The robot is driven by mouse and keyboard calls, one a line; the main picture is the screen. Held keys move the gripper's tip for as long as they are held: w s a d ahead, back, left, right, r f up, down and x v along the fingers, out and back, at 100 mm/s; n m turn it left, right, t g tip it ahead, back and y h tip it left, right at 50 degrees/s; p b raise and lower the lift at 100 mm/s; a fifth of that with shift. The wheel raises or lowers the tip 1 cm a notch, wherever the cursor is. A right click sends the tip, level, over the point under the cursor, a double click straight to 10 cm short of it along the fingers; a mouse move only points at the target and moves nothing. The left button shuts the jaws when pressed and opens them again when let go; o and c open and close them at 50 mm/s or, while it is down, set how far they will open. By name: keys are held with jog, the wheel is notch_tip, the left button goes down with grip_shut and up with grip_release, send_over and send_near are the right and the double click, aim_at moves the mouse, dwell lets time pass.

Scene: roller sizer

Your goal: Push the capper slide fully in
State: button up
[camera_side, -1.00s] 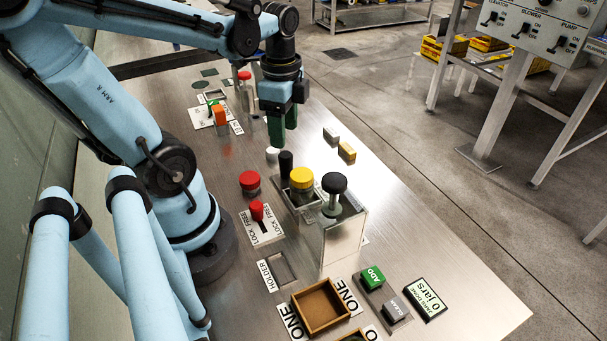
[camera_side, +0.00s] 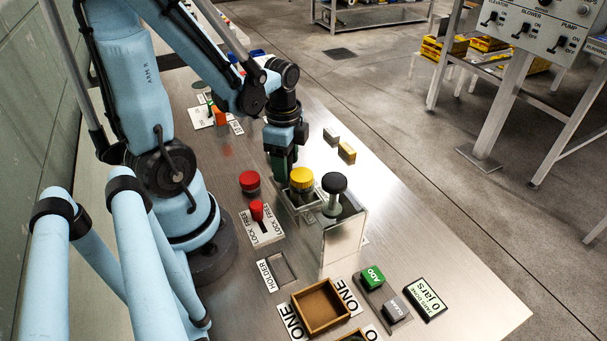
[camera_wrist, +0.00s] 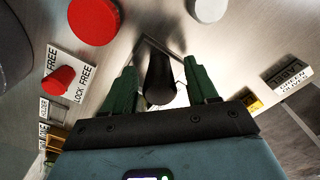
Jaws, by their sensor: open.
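The capper stands mid-table, with a yellow-capped jar (camera_side: 301,180), a black round knob (camera_side: 334,183) on a post, and a clear panel (camera_side: 343,240) at its right. The capper slide's upright black handle (camera_wrist: 160,82) shows in the wrist view between my green fingers; in the side view my gripper largely hides it. My gripper (camera_side: 284,172) is open, pointing down at the capper's far end behind the yellow cap. In the wrist view my gripper (camera_wrist: 160,68) has a finger on each side of the handle, with apparent gaps. A red lock lever (camera_side: 257,211) stands on the LOCK/FREE plate.
A red round button (camera_side: 249,181) sits left of the capper. Grey (camera_side: 331,135) and yellow (camera_side: 347,151) blocks lie at its far right. A brown tray (camera_side: 320,307), green ADD button (camera_side: 373,277) and jar counter (camera_side: 425,299) are at the near end. The right table strip is clear.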

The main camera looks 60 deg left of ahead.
jog(key=shift+f, duration=0.2)
jog(key=shift+c, duration=0.3)
grip_shut()
